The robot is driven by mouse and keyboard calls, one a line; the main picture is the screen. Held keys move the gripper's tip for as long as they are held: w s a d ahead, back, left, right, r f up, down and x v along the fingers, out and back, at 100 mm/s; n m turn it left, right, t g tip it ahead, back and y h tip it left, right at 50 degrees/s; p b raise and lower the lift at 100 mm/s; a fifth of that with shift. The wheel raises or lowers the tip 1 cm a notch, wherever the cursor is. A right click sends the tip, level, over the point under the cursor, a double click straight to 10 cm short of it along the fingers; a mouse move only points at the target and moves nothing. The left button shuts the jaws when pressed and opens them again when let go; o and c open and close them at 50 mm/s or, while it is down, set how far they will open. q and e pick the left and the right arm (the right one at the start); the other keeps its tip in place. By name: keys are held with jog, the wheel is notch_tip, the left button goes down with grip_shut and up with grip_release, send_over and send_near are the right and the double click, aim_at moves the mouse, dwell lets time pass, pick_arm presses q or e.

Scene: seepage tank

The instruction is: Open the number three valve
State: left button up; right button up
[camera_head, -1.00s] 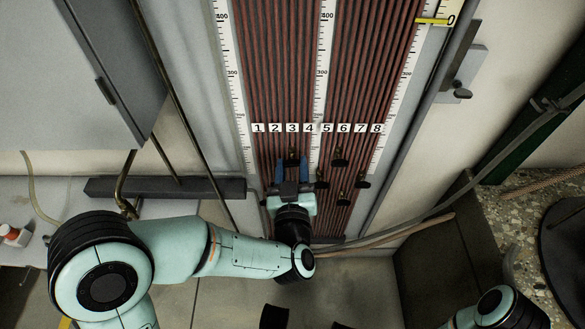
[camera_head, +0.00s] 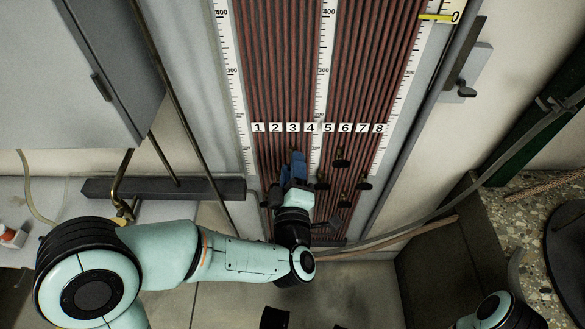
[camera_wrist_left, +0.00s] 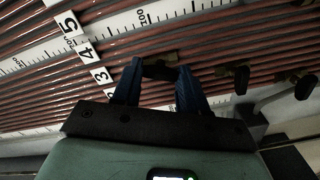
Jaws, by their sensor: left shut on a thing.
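The number three valve (camera_head: 297,155) is a small dark handle below the white label 3 (camera_head: 292,127) on the tube panel. My left gripper (camera_head: 294,166) is at it, with its blue fingers shut on the handle and hiding much of it. The left wrist view shows the dark handle (camera_wrist_left: 160,70) between the two blue fingertips, near the label 3 (camera_wrist_left: 101,75). The gripper is turned at an angle to the tubes. My right gripper is out of view; only part of my right arm shows at the lower right.
Other dark valve handles stand close by, such as one at right (camera_head: 342,158) and one lower (camera_head: 364,183). A grey cabinet (camera_head: 75,85) hangs at left above a dark bar (camera_head: 160,188). A hose (camera_head: 440,213) crosses at right.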

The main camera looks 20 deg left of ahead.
pick_arm(q)
jog(key=n, duration=0.6)
jog(key=shift+n, duration=0.3)
dwell(0.4)
dwell(1.2)
jog(key=o, duration=1.1)
jog(key=shift+c, duration=0.2)
